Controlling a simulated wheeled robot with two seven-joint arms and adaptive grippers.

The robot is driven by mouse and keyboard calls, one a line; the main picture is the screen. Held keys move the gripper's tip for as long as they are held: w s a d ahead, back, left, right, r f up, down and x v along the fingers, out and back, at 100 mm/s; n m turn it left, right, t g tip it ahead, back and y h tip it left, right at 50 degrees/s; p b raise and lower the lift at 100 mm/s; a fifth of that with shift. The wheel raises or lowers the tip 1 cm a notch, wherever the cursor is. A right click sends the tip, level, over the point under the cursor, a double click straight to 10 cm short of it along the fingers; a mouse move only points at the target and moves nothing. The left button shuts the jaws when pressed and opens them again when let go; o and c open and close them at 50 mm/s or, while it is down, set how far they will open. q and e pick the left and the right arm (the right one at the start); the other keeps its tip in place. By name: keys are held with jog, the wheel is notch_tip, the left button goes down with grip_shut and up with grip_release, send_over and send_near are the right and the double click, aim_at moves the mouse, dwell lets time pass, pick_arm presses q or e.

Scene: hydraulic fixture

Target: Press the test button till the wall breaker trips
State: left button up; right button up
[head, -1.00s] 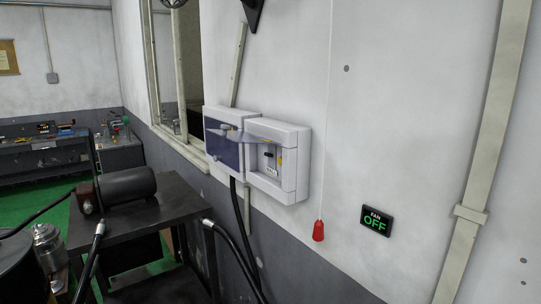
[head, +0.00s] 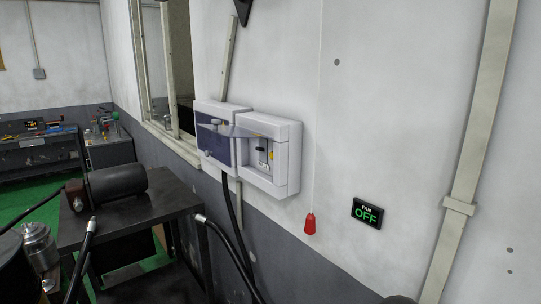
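The wall breaker (head: 262,155) sits inside a white box (head: 293,158) on the grey-white wall, left of the picture's middle. A test button is too small to make out for certain. A second box with a dark window (head: 215,145) adjoins it on the left. Neither of my grippers shows in the head view.
A red pull handle (head: 310,223) hangs on a cord right of the boxes. A sign reading FAN OFF (head: 367,212) is further right. A black table (head: 135,220) with a dark motor (head: 119,184) stands lower left. Black hoses (head: 230,245) run below the boxes.

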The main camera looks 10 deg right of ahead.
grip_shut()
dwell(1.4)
